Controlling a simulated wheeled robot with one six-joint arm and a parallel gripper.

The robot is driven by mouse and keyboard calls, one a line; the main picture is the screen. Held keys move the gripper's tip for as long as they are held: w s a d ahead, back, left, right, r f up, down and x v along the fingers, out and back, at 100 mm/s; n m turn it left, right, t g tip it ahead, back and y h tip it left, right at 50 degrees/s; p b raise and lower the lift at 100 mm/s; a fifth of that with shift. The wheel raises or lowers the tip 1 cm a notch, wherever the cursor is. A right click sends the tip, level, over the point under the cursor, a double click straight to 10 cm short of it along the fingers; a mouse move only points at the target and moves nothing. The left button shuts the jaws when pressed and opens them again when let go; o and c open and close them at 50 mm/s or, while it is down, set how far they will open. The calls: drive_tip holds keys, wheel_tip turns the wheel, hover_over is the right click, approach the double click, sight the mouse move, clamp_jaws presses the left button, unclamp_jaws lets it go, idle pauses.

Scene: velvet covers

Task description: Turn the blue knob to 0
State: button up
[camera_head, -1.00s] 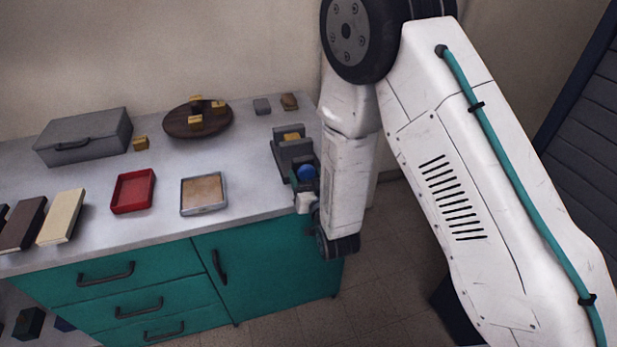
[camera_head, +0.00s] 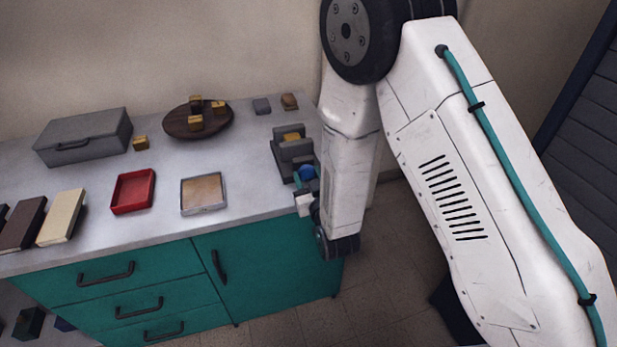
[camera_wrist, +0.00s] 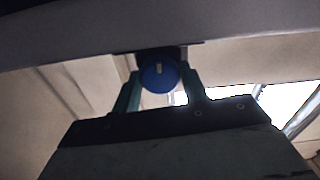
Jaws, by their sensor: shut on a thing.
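The blue knob (camera_wrist: 158,78) shows in the wrist view as a round face with a pale pointer mark near its top, pointing roughly upward in that picture. My gripper (camera_wrist: 159,84) has a teal finger on each side of the knob and is shut on it. In the head view the blue knob (camera_head: 306,173) is on the front of a dark grey device (camera_head: 292,150) at the right end of the counter. My gripper (camera_head: 304,184) is there, partly hidden by my forearm. No scale or number is readable around the knob.
The grey counter (camera_head: 105,178) carries a red tray (camera_head: 118,206), a metal-rimmed tray (camera_head: 203,209), a grey case (camera_head: 84,140) and a round wooden board (camera_head: 176,126) with yellow blocks. Teal drawers and a door are below. Floor is clear at the counter's right.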

drive_tip(key=n, duration=0.4)
drive_tip(key=shift+n, duration=0.3)
drive_tip(key=n, duration=0.4)
drive_tip(key=shift+n, duration=0.3)
drive_tip(key=n, duration=0.4)
drive_tip(key=shift+n, duration=2.4)
drive_tip(key=o, duration=1)
drive_tip(key=shift+s, duration=0.1)
drive_tip(key=v, duration=0.7)
drive_tip(key=shift+s, duration=0.3)
